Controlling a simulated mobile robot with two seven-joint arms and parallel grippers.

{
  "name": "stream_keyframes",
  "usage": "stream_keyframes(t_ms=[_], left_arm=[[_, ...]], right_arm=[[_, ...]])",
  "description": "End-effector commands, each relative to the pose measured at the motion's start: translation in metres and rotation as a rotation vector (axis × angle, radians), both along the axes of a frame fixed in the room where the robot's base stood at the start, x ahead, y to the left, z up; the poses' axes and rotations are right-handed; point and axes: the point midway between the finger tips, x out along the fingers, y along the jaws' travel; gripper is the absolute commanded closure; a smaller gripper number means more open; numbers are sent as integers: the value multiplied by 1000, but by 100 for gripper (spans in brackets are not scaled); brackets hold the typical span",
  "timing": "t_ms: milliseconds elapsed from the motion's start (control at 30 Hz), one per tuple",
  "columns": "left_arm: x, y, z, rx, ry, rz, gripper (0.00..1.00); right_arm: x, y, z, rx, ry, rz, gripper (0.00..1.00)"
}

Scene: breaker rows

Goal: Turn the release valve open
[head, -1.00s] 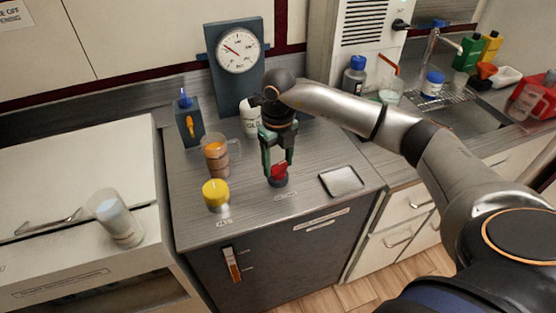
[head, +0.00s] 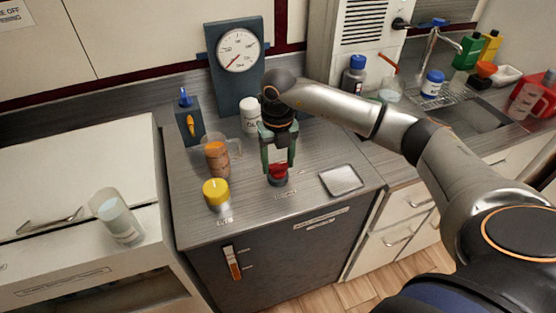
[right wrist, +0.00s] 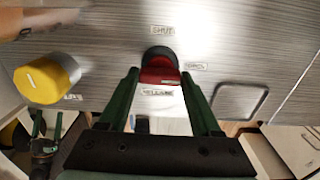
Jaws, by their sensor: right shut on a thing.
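The release valve (head: 279,173) is a red handle on a dark round base on the grey metal counter. In the right wrist view the red handle (right wrist: 160,76) lies across the base, with small labels around it, one reading SHUT. My right gripper (head: 278,168) points down over it, its green fingers on either side of the handle and shut on it. The gauge (head: 239,50) behind has its needle toward the lower left. My left gripper (right wrist: 47,122) shows small at the lower left of the right wrist view, its fingers apart and empty.
A yellow knob (head: 215,193) and a glass jug with brown-orange contents (head: 217,158) stand left of the valve. A metal tray (head: 341,181) lies to its right. A white bottle (head: 250,115) and a blue-grey box with an orange lever (head: 189,124) stand behind.

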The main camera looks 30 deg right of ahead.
Motion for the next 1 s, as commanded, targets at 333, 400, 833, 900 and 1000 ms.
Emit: stream_keyframes(t_ms=[333,400,833,900,1000], left_arm=[[0,0,0,0,0,0,0],[0,0,0,0,0,0,0],[0,0,-3,0,0,0,0],[0,0,-5,0,0,0,0],[0,0,-6,0,0,0,0]], right_arm=[[1,0,1,0,-2,-3,5],[0,0,0,0,-2,-2,5],[2,0,36,1,-8,-1,5],[2,0,52,0,-7,0,5],[2,0,74,1,-8,-1,5]])
